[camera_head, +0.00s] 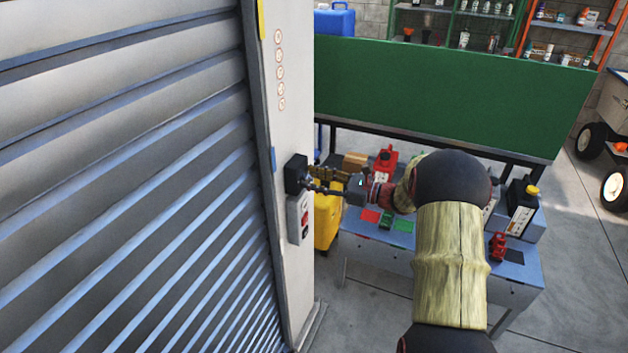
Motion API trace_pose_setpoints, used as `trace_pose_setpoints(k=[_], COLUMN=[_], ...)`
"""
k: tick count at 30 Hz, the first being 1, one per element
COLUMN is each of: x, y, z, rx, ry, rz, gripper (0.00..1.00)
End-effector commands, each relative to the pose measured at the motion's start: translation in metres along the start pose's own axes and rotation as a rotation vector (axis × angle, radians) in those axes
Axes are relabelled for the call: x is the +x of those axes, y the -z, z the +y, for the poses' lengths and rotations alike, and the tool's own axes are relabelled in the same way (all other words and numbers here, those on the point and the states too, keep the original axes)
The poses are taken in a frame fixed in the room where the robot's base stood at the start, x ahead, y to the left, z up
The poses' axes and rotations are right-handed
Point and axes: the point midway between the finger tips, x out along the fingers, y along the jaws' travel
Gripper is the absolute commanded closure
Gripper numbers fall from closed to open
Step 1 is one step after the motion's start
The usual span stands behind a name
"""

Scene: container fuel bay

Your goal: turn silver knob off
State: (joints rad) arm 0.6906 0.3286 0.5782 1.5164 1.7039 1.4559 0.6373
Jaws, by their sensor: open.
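A black box (296,174) is mounted on the pale post beside the roller shutter. A grey box (298,219) with dark and red parts sits just below it. My gripper (314,183) reaches in from the right, with its fingertips at the right side of the black box. It looks small and dark here, and its fingers are open. I cannot make out a silver knob; it may be hidden by the fingers or too small to see. I cannot tell whether the fingers touch anything.
The ribbed shutter (120,180) fills the left. A yellow container (326,220) stands behind the post. A wheeled cart (612,140) is at the far right.

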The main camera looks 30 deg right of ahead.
Motion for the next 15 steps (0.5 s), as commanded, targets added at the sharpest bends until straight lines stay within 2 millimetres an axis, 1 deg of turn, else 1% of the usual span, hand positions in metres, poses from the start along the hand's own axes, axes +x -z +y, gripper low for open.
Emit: trace_pose_setpoints(k=[2,15], x=[-0.0001,-0.0003], y=[0.0001,0.0003], z=[0.0000,0.0001], rx=[0.000,0.000], ry=[0.000,0.000], rz=[0.000,0.001], gripper=[0.63,0.88])
